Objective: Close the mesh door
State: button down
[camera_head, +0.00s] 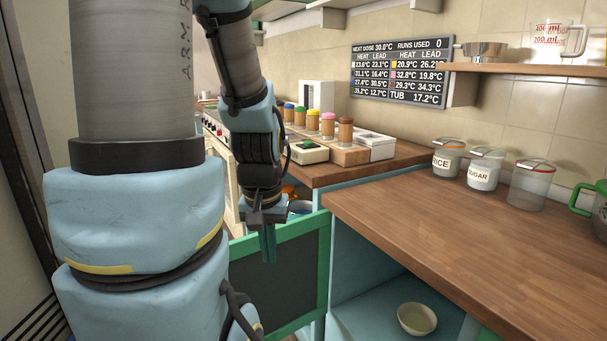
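The mesh door (292,274) has a green frame and a dark panel. It stands open, swung out from the blue cabinet (343,272), whose inside shows to its right. My gripper (268,256) points down at the door's top rail, with its teal fingers overlapping the rail in the picture. I cannot tell whether they touch the door or how far apart the fingers are. My arm hides the door's left part, and its lower part runs out of the frame.
A pale bowl (417,319) sits inside the open cabinet. The wooden counter (450,225) above it has several lidded jars (485,168) along the back. A second counter at the back holds several colour-capped jars (327,125) and small boxes. A display board (399,72) hangs on the wall.

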aim_at(287, 295)
jog(key=z, duration=0.45)
jog(key=j+z, duration=0.1)
jog(key=z, duration=0.85)
jog(key=k+z, duration=0.1)
jog(key=z, duration=0.85)
jog(key=k+l+z, duration=0.1)
jog(key=k, duration=0.45)
jog(key=k+l+z, duration=0.1)
jog(key=k, duration=0.4)
jog(key=u, duration=0.45)
jog(key=j+u, duration=0.1)
jog(key=u, duration=1.25)
jog(key=j+u, duration=0.1)
jog(key=u, duration=0.8)
jog(key=i+u, duration=0.1)
jog(key=u, duration=0.85)
